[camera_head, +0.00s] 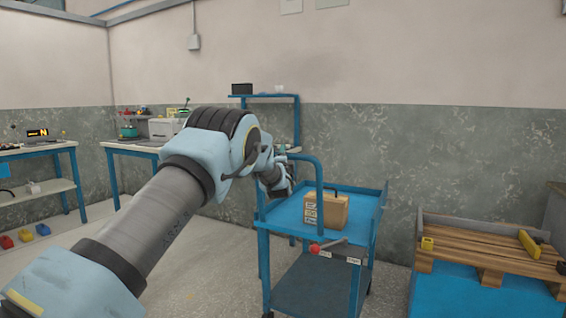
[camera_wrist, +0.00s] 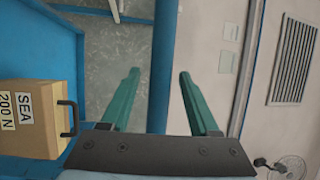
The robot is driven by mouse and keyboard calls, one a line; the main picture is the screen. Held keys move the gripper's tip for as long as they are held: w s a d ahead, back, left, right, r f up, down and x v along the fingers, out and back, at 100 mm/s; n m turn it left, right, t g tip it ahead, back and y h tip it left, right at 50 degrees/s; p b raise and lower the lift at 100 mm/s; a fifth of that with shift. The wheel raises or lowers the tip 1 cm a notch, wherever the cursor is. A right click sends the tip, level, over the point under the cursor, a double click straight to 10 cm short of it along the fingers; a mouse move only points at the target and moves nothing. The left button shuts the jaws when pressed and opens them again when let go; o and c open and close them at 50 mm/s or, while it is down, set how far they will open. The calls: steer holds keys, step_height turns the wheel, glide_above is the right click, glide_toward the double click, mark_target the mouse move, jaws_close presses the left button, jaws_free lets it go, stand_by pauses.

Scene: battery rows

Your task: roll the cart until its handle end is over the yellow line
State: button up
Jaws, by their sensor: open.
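The blue cart (camera_head: 372,222) stands in the middle right of the head view, with an upper tray and a dark lower shelf. Its tubular blue handle (camera_head: 319,185) rises at the left end. My gripper is at the far side of this handle in the head view, its fingers largely hidden. In the wrist view my gripper (camera_wrist: 160,73) is open, with two teal fingers apart. A blue bar (camera_wrist: 164,50), seemingly the handle, shows between them; contact cannot be told. A tan box (camera_wrist: 30,120) with a black handle sits on the tray. No yellow floor line is visible.
A lever with a red knob (camera_head: 315,248) sticks out at the cart's near side. A wooden pallet (camera_head: 480,252) on a blue base stands to the right. Workbenches (camera_head: 40,149) line the left and back. Floor left of the cart is mostly clear.

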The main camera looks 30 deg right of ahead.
steer(key=b+v, duration=0.1)
steer(key=v, duration=0.9)
steer(key=shift+a, duration=0.15)
steer(key=shift+s, duration=0.15)
